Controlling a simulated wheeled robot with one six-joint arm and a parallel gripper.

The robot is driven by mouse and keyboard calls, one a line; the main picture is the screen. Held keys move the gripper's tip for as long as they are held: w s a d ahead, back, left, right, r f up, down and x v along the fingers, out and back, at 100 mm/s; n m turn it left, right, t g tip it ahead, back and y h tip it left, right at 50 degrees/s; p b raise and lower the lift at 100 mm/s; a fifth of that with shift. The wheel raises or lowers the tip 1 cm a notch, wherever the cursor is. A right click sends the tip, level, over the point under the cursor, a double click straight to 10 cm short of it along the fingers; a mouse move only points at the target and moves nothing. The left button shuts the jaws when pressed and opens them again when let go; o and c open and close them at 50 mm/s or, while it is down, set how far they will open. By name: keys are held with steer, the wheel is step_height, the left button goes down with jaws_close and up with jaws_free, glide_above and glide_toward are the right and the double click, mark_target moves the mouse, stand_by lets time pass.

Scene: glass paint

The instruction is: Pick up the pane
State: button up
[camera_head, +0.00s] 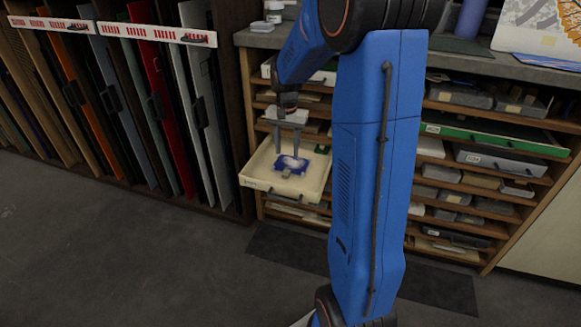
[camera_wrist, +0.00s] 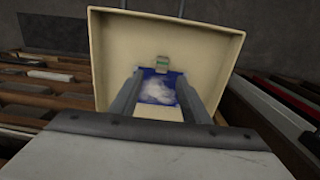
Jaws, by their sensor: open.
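The pane (camera_head: 290,164) is a small blue piece with a white cloudy patch, lying in a pulled-out cream drawer (camera_head: 258,181). In the wrist view the pane (camera_wrist: 158,90) shows between my two fingers, with a small pale tag at its far edge. My gripper (camera_head: 289,155) points down into the drawer, with its fingers apart on either side of the pane. In the wrist view my gripper (camera_wrist: 162,85) is open around the pane's sides. I cannot tell whether the fingers touch it.
The drawer's raised walls surround the pane. A shelf rack (camera_head: 480,180) with several loaded slots stands behind and to the right. Upright coloured panels (camera_head: 163,85) fill a rack at left. A worktop (camera_head: 470,52) lies above. The grey floor (camera_head: 120,260) in front is clear.

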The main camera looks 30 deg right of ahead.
glide_above(286, 172)
steer(key=f, duration=0.4)
steer(key=shift+s+f, duration=0.3)
steer(key=shift+w+a+f, duration=0.1)
steer(key=shift+f, duration=1.25)
steer(key=shift+w+f, duration=0.1)
steer(key=shift+f, duration=1.25)
steer(key=shift+c, duration=0.3)
jaws_close()
